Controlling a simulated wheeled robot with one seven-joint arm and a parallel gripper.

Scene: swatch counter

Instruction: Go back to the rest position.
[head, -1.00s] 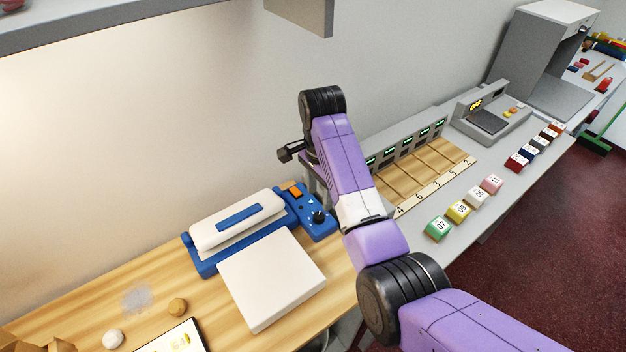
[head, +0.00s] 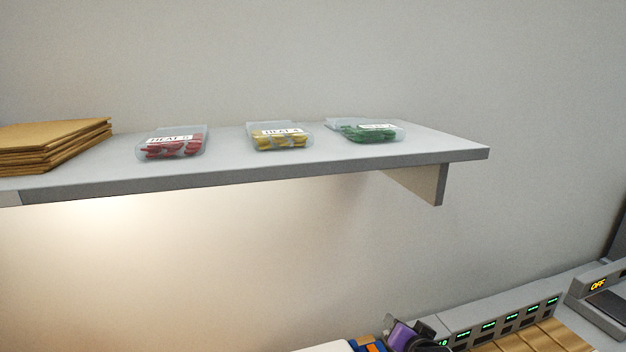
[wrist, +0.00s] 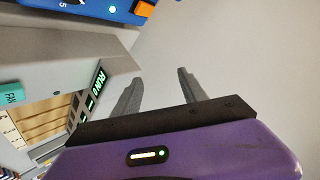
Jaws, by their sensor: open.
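My gripper (wrist: 158,90) shows in the wrist view with its two grey fingers apart and nothing between them. A plain pale surface fills the view beyond the fingertips. In the head view only a small purple and black part of my arm shows at the bottom edge; the fingers are not visible there.
A grey wall shelf (head: 330,165) holds a stack of brown folders (head: 50,145) and tubs of red (head: 172,145), yellow (head: 281,138) and green (head: 368,132) pieces. The display unit (head: 500,325) stands below right. In the wrist view, a blue panel (wrist: 85,8) and a grey housing (wrist: 80,55) are close to the gripper's left.

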